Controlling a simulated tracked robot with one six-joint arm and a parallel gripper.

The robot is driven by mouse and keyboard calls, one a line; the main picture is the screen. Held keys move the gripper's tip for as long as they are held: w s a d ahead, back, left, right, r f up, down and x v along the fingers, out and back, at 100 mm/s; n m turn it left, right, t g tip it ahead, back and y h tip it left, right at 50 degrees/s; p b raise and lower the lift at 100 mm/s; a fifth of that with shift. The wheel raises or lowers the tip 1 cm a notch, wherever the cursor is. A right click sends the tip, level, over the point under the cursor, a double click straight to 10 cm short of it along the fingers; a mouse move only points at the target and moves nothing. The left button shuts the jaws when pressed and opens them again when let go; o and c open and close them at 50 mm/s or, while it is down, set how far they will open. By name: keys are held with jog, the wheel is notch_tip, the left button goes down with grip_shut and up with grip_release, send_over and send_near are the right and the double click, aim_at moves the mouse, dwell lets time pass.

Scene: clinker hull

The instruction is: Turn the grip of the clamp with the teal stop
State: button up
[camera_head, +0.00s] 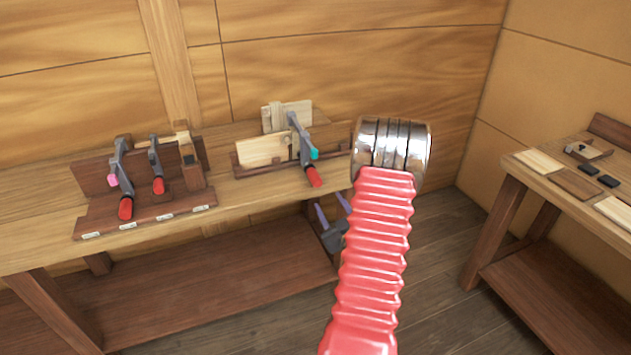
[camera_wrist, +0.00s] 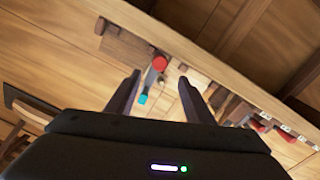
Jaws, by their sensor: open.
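The clamp with the teal stop (camera_head: 300,135) has a grey bar, a teal stop (camera_head: 314,154) and a red grip (camera_head: 313,176). It stands at pale boards on the middle bench, its grip slanting down toward the front edge. In the wrist view the red grip (camera_wrist: 159,63) and teal stop (camera_wrist: 142,98) show between the finger lines. My gripper (camera_head: 331,204) is open and empty in front of the bench edge, below the grip and apart from it in the head view. Its two dark fingers (camera_wrist: 159,75) also show in the wrist view, pointing toward the clamp.
Two other red-gripped clamps stand on a dark rack (camera_head: 150,218) at left, one with a pink stop (camera_head: 113,180). My red ribbed arm covers the bench's right end. A second bench (camera_head: 530,178) with wooden pieces stands at right. Floor (camera_head: 435,240) between the benches is clear.

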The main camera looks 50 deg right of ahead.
aim_at(318, 184)
jog(key=shift+w, duration=0.1)
jog(key=x, duration=1.3)
jog(key=shift+w+d, duration=0.2)
jog(key=shift+w, duration=0.1)
jog(key=shift+c, duration=0.5)
jog(key=c, duration=0.9)
